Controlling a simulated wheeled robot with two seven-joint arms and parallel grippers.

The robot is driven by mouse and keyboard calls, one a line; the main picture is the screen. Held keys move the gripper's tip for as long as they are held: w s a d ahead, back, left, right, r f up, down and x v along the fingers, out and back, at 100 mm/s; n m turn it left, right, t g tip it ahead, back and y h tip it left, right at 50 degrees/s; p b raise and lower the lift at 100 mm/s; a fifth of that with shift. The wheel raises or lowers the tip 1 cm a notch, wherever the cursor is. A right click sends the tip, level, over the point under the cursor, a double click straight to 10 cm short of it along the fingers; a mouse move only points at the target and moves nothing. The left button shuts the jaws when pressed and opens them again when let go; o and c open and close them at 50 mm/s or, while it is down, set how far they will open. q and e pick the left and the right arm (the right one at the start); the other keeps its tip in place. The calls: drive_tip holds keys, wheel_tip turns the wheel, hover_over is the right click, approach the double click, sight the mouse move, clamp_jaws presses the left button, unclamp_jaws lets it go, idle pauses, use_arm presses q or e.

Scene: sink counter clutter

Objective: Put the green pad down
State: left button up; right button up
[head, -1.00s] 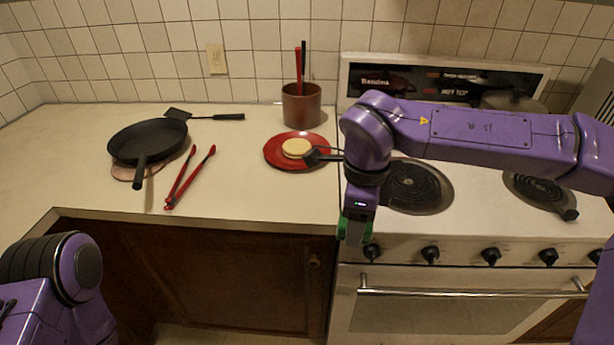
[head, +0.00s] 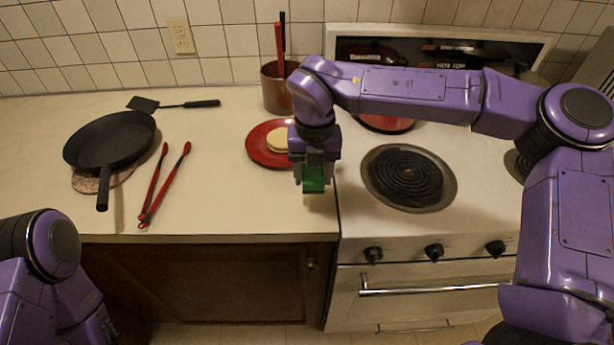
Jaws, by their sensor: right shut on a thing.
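The green pad (head: 314,180) is a small green block between the fingers of my right gripper (head: 314,186). My right gripper is shut on it and points down over the counter's right part, close to the stove edge and in front of the red plate. I cannot tell whether the pad touches the counter. Much of the pad is hidden by the fingers. My left arm shows at the lower left, but its gripper is out of view.
A red plate (head: 257,148) with a pale round item (head: 279,140) lies just behind my right gripper. A brown pot (head: 275,92) with utensils stands behind it. Red tongs (head: 165,186), a black pan (head: 110,142) and a spatula (head: 170,104) lie left. The counter (head: 230,200) in front is clear.

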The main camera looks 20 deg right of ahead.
sight(308, 185)
drive_tip(key=shift+w+a+f, duration=0.1)
drive_tip(key=shift+w+f, duration=0.7)
drive_tip(key=shift+f, duration=0.1)
drive_tip(key=f, duration=0.1)
drive_tip(key=f+p, duration=0.1)
drive_tip(key=f, duration=0.1)
drive_tip(key=shift+w+a+f, duration=0.1)
drive_tip(key=shift+w+f, duration=0.2)
drive_tip(key=shift+w, duration=0.05)
drive_tip(key=shift+w+f, duration=0.1)
drive_tip(key=shift+f, duration=0.2)
drive_tip(key=shift+f, duration=0.1)
drive_tip(key=o, duration=0.9)
drive_tip(key=shift+o, duration=0.2)
